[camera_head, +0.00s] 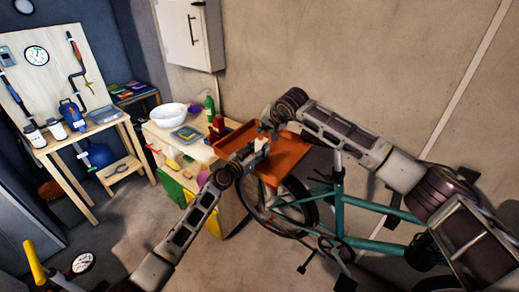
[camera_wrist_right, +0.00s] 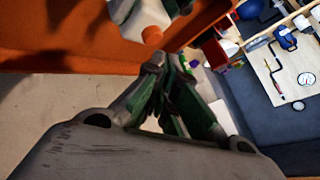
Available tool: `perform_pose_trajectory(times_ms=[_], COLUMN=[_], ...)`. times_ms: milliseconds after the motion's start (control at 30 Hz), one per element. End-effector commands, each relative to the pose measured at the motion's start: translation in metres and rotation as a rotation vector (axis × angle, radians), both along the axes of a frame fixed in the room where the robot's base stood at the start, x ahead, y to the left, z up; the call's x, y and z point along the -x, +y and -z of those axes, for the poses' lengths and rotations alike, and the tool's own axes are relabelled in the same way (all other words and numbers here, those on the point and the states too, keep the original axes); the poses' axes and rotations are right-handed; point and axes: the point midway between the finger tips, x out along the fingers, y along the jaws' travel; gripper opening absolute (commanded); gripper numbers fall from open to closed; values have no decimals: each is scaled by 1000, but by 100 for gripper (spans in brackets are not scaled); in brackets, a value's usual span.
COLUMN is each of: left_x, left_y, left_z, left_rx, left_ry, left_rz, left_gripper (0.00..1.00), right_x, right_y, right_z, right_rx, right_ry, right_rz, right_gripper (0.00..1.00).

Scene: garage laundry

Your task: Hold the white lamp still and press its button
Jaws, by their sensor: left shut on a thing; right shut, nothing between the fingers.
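The white lamp (camera_head: 261,144) shows only as a small pale shape at the orange tray, mostly hidden by my two grippers. My left gripper (camera_head: 243,158) is at its near side and is shut on it. My right gripper (camera_head: 266,124) is just above and behind the lamp, shut and empty. In the right wrist view, the closed fingertips (camera_wrist_right: 162,62) point towards an orange surface and a small orange cylinder.
An orange tray (camera_head: 228,143) and an orange panel (camera_head: 290,161) surround the work spot. A white bowl (camera_head: 168,116) and a green bottle (camera_head: 209,106) stand on the wooden cabinet (camera_head: 160,138). A teal bicycle (camera_head: 337,210) stands close on the right, under my right arm.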

Motion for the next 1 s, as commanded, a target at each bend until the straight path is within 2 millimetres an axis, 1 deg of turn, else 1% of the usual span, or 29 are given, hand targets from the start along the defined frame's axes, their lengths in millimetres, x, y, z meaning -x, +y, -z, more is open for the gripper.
perform_pose_trajectory(times_ms=[567, 1000], left_x=[0, 0], left_y=[0, 0], left_z=[0, 0], left_rx=[0, 0], left_ry=[0, 0], left_rz=[0, 0], left_gripper=[10, 10], right_x=[0, 0], right_y=[0, 0], right_z=[-6, -32], right_rx=[0, 0], right_ry=[-1, -2], right_rz=[1, -1], right_gripper=[0, 0])
